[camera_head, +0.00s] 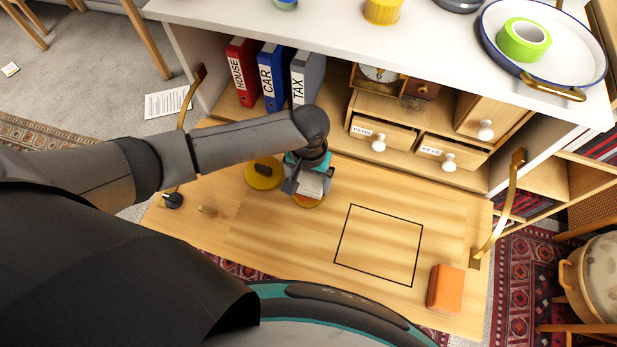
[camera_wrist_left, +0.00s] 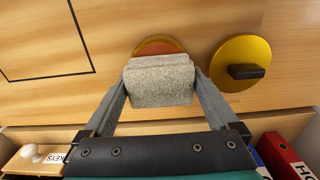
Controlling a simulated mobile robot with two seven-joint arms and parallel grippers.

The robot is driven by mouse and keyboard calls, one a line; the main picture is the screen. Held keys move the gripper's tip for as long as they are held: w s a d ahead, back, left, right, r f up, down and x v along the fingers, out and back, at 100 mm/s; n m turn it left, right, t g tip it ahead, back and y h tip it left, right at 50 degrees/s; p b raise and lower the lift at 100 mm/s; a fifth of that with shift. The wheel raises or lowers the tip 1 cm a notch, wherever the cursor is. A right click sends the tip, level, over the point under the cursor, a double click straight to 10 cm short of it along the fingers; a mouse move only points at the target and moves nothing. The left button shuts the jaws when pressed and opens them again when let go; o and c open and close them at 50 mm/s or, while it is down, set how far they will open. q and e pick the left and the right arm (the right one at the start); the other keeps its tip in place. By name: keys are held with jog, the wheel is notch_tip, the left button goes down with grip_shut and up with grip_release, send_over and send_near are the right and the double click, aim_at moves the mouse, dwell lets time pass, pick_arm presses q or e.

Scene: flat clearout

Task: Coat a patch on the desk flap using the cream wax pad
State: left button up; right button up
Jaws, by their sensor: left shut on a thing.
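The cream wax pad (camera_head: 312,184) is a pale, grainy block. My left gripper (camera_head: 309,187) is shut on it, with one finger on each side of the pad (camera_wrist_left: 160,82) in the wrist view. The pad is over a round gold-rimmed tin with an orange-brown inside (camera_head: 305,202), which the pad partly hides in the wrist view (camera_wrist_left: 160,46). I cannot tell whether the pad touches the tin. The desk flap (camera_head: 280,232) is folded down, light wood. A black-outlined square patch (camera_head: 380,246) lies right of the gripper. My right gripper is out of view.
A yellow disc with a dark knob (camera_head: 263,174) lies left of the tin. An orange block (camera_head: 446,289) lies near the flap's right front corner. Brass stays (camera_head: 500,215) flank the flap. Binders (camera_head: 271,77) and small drawers (camera_head: 383,134) stand behind. The flap's middle is free.

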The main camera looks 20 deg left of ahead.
pick_arm(q)
jog(key=shift+s+f+p, duration=0.1)
jog(key=shift+p, duration=0.3)
dwell(1.6)
notch_tip(320, 180, up, 7)
jog(key=p, duration=0.8)
jog(key=shift+p, duration=0.3)
dwell(0.5)
jog(key=shift+w, duration=0.25)
jog(key=w+r+b, duration=0.4)
jog(key=r+b, duration=0.1)
notch_tip(320, 180, up, 7)
jog(key=b, duration=0.6)
send_over(309, 178)
jog(key=w+a, duration=0.3)
jog(key=w, duration=0.1)
jog(key=s+a+r+b, duration=0.2)
jog(key=s+r+b, duration=0.2)
jog(key=r, duration=0.1)
jog(key=shift+s+a, duration=0.25)
jog(key=shift+s, duration=0.05)
